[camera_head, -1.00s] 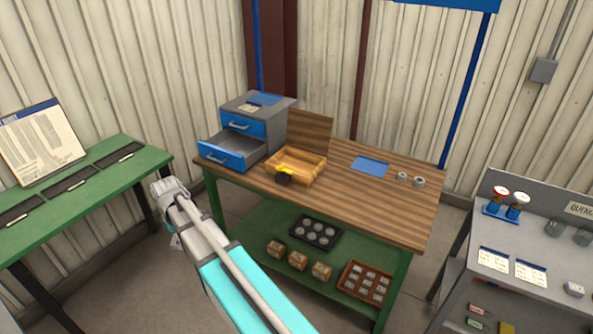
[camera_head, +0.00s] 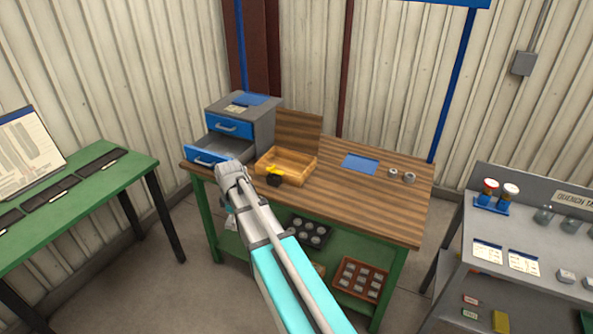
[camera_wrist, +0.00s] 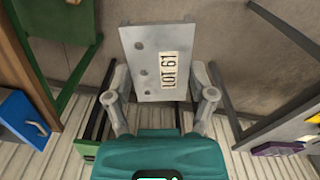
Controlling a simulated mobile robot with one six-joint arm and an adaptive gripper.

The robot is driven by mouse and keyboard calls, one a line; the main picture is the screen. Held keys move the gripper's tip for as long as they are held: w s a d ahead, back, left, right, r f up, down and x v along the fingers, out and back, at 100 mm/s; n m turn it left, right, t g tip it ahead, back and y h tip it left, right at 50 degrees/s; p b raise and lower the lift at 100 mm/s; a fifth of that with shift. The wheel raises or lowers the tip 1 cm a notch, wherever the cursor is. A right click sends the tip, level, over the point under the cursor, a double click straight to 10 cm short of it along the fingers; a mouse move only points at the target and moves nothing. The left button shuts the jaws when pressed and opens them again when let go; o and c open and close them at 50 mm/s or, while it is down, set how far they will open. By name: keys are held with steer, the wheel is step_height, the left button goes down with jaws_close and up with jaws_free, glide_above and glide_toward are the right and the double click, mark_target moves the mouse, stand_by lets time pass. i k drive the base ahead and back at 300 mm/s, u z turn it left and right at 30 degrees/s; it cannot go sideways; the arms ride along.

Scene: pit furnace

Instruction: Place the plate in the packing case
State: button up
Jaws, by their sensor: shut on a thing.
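A grey metal plate (camera_wrist: 148,62) with holes and a "LOT 61" label is held between the two fingers of my gripper (camera_wrist: 160,88) in the wrist view. In the head view my gripper (camera_head: 230,218) hangs in front of the bench's left end, below the top edge; its fingers are small there and the plate cannot be made out clearly. The packing case is an open light-wood box (camera_head: 270,168) on the bench, right of my arm's end. It has a yellow and black piece on its front.
A grey cabinet (camera_head: 262,120) with blue drawers, the lower one pulled open (camera_head: 207,157), stands left of the box. A wooden panel (camera_head: 300,130) stands behind. A blue sheet (camera_head: 361,164) and small metal parts (camera_head: 409,178) lie to the right. A green table (camera_head: 75,200) is at left.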

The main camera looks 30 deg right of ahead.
mark_target(287, 169)
steer(key=z, duration=0.7)
steer(key=i, duration=1)
steer(key=z, duration=0.05)
